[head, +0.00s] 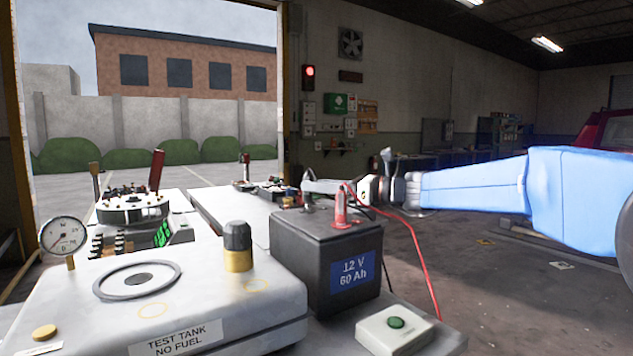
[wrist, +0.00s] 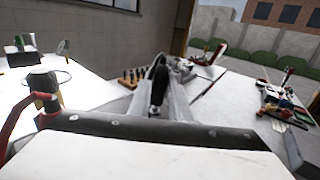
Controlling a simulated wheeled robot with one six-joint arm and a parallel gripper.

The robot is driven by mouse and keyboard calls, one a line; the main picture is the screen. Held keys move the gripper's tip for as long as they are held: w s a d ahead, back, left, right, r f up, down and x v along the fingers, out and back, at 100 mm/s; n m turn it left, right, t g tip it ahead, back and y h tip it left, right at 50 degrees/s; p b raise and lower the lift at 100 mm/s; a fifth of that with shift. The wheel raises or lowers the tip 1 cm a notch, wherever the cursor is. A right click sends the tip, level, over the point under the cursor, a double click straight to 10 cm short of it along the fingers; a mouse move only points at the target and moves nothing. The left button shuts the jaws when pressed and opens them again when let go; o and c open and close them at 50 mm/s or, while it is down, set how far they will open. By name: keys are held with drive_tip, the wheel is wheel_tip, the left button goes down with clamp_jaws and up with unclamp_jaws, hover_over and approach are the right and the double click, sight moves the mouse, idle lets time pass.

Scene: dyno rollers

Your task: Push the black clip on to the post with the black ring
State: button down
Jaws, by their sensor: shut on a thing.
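My gripper (head: 308,186) reaches in from the right, just above the back of the dark battery (head: 308,258) marked "12 V 60 Ah". In the wrist view my gripper (wrist: 160,88) is shut on a dark, narrow thing, which looks like the black clip (wrist: 158,92). The clip is not clear in the head view. A red clip (head: 341,208) stands upright on the battery's front top.
A box with a green button (head: 396,324) lies in front. Open floor is at right.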

drive_tip(key=shift+s+a+r+t, duration=0.1)
drive_tip(key=shift+r+t, duration=0.05)
drive_tip(key=shift+t, duration=0.15)
idle(0.6)
drive_tip(key=shift+f, duration=0.95)
idle(1.7)
drive_tip(key=c, duration=1.6)
unclamp_jaws()
drive_tip(key=shift+o, duration=0.2)
